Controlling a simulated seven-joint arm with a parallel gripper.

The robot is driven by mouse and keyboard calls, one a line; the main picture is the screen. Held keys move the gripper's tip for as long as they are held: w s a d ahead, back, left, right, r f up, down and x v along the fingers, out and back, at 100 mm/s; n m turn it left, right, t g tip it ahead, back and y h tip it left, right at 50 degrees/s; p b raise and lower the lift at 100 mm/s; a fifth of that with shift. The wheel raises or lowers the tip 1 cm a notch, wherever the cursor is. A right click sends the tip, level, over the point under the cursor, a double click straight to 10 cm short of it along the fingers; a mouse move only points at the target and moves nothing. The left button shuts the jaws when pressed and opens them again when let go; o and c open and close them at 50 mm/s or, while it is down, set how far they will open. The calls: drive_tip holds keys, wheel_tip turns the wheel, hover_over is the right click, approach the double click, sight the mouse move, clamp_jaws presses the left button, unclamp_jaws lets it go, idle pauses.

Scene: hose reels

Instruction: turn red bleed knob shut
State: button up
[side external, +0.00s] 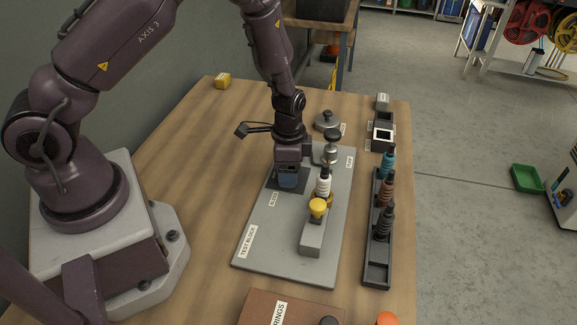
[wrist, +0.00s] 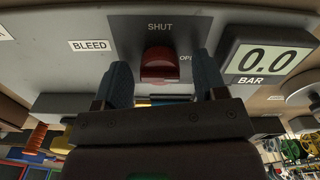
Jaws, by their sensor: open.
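The red bleed knob (wrist: 160,64) sits on a dark plate (wrist: 132,30) in the wrist view. "SHUT" is printed on the plate above the knob, and a partly covered "OP…" is at its right. I cannot tell which mark the knob points to. My gripper (wrist: 164,75) is open, with one blue-grey finger on each side of the knob and a gap showing on both sides. In the side external view my gripper (side external: 288,180) points down low over the dark plate, and it hides the knob there.
A "BLEED" label (wrist: 90,46) is left of the plate. A gauge (wrist: 265,56) reading 0.0 BAR stands at its right. On the grey test block (side external: 262,254) stand a white fitting (side external: 323,182) and a yellow knob (side external: 318,206), close right of my gripper. A black rack (side external: 376,270) holds several fittings.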

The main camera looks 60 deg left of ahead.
drive_tip(key=c, duration=0.9)
drive_tip(key=shift+n, duration=0.3)
drive_tip(key=n, duration=0.8)
drive_tip(key=shift+n, duration=0.4)
drive_tip(key=n, duration=0.4)
drive_tip(key=shift+r+n, duration=0.1)
drive_tip(key=shift+n, duration=2.1)
